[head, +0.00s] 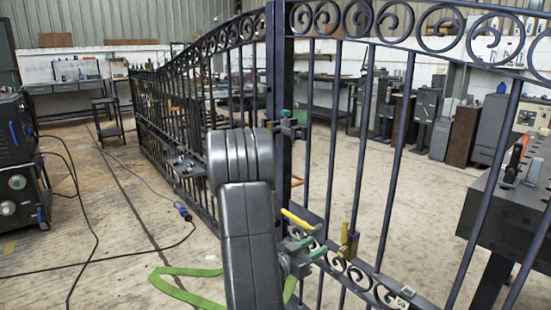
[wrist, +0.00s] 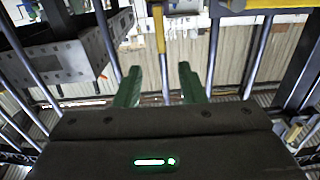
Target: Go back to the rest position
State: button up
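My gripper shows in the wrist view (wrist: 160,85) as two green fingers, spread apart with nothing between them. A yellow bar and the dark bars of the gate lie beyond the fingertips. In the head view my grey arm rises in the middle and hides part of the scroll gate (head: 403,120).
The gate's other leaf (head: 165,105) runs away to the back left. Black equipment (head: 18,170) with trailing cables stands at left. A green strap (head: 180,285) lies on the floor. A dark workbench (head: 515,210) stands at right. Open floor lies left of the gate.

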aim_at(343, 229)
jog(key=b+x, duration=0.3)
jog(key=x, duration=0.9)
jog(key=shift+w+d+f, duration=0.1)
jog(key=shift+w+d, duration=0.1)
jog(key=shift+d, duration=0.05)
jog(key=shift+w+d+r, duration=0.1)
jog(key=shift+w+r, duration=0.15)
jog(key=shift+w+a+f+n+p, duration=0.15)
jog(key=shift+n+p, duration=0.25)
jog(key=shift+n, duration=0.35)
jog(key=shift+w+a+n+p, duration=0.2)
jog(key=shift+n+p, duration=0.2)
jog(key=shift+n, duration=0.35)
